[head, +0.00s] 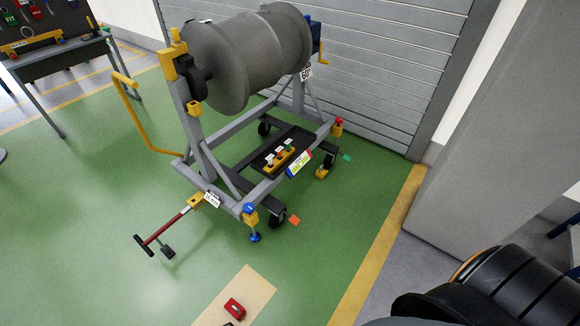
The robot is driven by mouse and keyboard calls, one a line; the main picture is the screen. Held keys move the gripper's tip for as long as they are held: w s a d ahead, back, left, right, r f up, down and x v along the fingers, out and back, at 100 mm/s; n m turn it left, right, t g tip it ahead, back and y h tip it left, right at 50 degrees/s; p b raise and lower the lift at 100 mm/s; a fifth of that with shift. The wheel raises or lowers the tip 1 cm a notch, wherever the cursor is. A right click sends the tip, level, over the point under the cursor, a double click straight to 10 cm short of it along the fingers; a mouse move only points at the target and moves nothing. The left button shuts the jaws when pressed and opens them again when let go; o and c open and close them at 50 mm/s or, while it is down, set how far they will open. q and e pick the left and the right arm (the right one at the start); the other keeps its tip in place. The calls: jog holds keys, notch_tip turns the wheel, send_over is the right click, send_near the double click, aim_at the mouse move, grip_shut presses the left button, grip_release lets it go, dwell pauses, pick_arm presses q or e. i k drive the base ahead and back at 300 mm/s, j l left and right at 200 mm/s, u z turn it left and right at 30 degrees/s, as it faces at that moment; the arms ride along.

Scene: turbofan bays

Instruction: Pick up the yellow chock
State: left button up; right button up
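A small yellow piece (322,173) sits on the floor at the right rear wheel of a grey engine stand (243,208). It looks like a chock, but it is too small to be sure of its shape or whether it touches the wheel. A red block (234,309) lies on a beige mat (258,285) at the bottom of the view, with a dark thing beside it cut off by the frame edge. No gripper fingers show; only a black part of my arm is at the bottom right.
The stand carries a large grey engine body (250,55). A red-handled tow bar (160,232) sticks out at its front left. A black tray (270,150) holds small parts. A shutter (385,70) and a grey pillar (475,130) stand behind. Green floor is clear at left.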

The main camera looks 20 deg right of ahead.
aim_at(321, 172)
jog(key=i+l+u, duration=0.25)
jog(key=l+u, duration=0.2)
jog(key=l, duration=1.2)
jog(key=l+u, duration=0.45)
jog(key=l, duration=1.25)
